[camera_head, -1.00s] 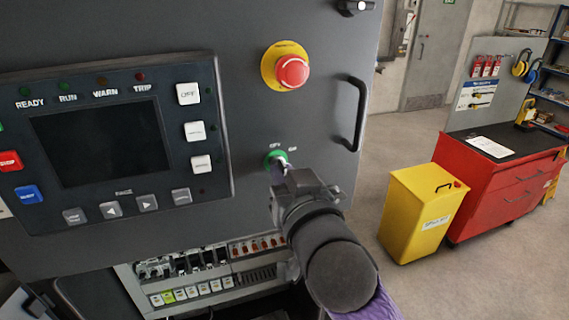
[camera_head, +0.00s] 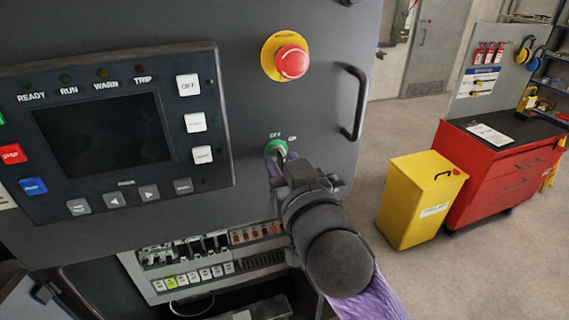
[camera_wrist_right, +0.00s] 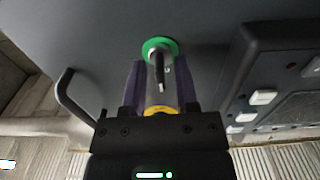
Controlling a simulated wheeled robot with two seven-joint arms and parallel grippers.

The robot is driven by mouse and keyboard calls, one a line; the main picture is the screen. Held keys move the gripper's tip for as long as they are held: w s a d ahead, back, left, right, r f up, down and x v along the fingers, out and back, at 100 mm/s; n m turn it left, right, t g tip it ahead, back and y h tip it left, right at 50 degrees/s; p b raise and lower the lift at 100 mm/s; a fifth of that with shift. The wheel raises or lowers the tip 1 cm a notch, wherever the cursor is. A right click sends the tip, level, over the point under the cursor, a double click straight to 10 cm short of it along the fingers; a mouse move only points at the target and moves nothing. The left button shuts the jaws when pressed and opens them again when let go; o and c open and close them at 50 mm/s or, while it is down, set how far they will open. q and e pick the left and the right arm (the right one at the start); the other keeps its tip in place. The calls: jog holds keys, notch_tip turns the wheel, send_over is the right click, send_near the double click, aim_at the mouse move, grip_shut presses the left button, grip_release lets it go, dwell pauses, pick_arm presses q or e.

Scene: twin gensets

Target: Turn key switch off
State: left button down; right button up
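The key switch (camera_head: 277,148) has a green ring and sits on the dark grey cabinet door (camera_head: 245,105), below the red stop button. In the right wrist view the green ring (camera_wrist_right: 160,45) shows with the key (camera_wrist_right: 160,65) standing out from it. My right gripper (camera_head: 284,162) is at the switch and partly covers it in the head view. In the wrist view its two purple fingers (camera_wrist_right: 161,75) are apart, one on each side of the key, with gaps visible. The key's exact turn position is hard to tell. My left gripper is not in view.
A red emergency stop button (camera_head: 291,62) on a yellow plate is above the switch. A black door handle (camera_head: 355,103) is to its right, a control panel (camera_head: 105,135) to its left. Open breaker rows (camera_head: 205,262) lie below. A yellow bin (camera_head: 415,200) and red cabinet (camera_head: 490,180) stand right.

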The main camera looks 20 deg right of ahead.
jog(key=shift+o, duration=0.2)
jog(key=shift+s, duration=0.15)
jog(key=s+p, duration=0.8)
jog(key=s, duration=0.1)
jog(key=shift+s+d+p, duration=0.15)
jog(key=shift+s+p, duration=0.2)
jog(key=shift+p, duration=0.05)
